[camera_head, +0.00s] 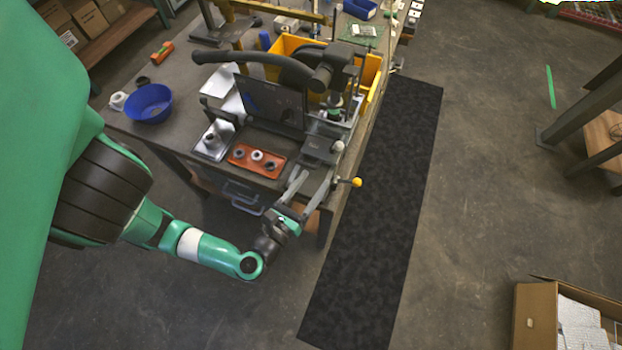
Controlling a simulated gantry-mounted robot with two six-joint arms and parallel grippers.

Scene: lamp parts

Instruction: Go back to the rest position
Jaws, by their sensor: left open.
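My left arm, green, reaches in from the left. Its left gripper (312,186) is open, with its two grey fingers spread at the near end of the workbench (185,80). I see nothing held between the fingers. The round lamp parts, one white among darker ones, lie in an orange tray (237,161) just beyond and left of the fingers. A light tray (203,150) beside it holds another small part (211,140). My right gripper is not in view.
A rod with a yellow knob (356,182) sticks out right of the fingers. A dark fixture (270,105) and yellow bins (287,47) stand on the bench. A blue bowl (149,103) is at left. A black mat (385,190) and open floor lie right; an open box (535,318) stands lower right.

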